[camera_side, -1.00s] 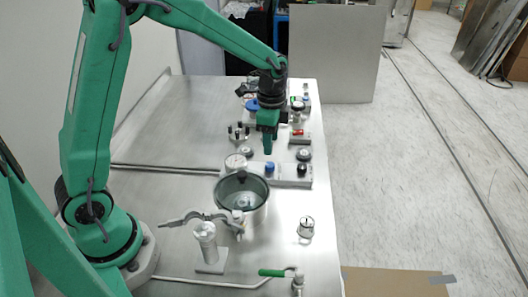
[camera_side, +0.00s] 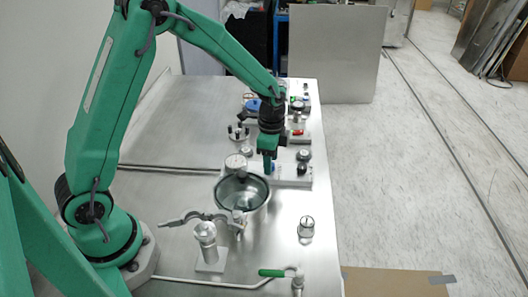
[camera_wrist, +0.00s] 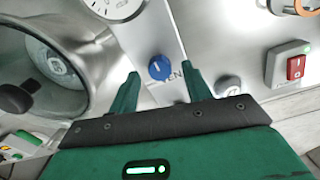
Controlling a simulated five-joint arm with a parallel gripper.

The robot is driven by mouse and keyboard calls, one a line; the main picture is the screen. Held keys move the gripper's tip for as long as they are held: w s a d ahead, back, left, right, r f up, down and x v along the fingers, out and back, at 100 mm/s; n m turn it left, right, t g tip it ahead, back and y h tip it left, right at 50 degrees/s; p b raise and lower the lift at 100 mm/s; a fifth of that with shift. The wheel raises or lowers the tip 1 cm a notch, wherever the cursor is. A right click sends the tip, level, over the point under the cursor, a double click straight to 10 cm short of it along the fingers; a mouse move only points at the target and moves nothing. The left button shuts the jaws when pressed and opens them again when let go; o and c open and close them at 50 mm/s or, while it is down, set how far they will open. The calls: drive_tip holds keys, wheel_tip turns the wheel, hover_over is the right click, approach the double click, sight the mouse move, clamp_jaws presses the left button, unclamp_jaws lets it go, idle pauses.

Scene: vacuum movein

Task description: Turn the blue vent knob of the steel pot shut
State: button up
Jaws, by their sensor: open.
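The blue vent knob (camera_wrist: 159,67) shows in the wrist view on a steel plate, ahead of and between my two green fingertips. Part of a printed label ending in "EN" is beside it. In the side view my gripper (camera_side: 268,167) mostly hides the knob. My gripper (camera_wrist: 163,80) is open, with a finger to either side and nothing held. The steel pot (camera_side: 257,219) stands just in front of my gripper in the side view. In the wrist view the pot (camera_wrist: 88,62) is at the left, partly cut off.
A white dial gauge (camera_side: 236,162) stands near the pot. A black knob (camera_side: 303,168) is on the plate's right. A red switch (camera_wrist: 295,68) is at the right in the wrist view. A clamp stand (camera_side: 206,245) and green-handled valve (camera_side: 272,273) are nearer the camera.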

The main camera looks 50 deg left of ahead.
drive_tip(key=shift+f, duration=0.4)
drive_tip(key=c, duration=1)
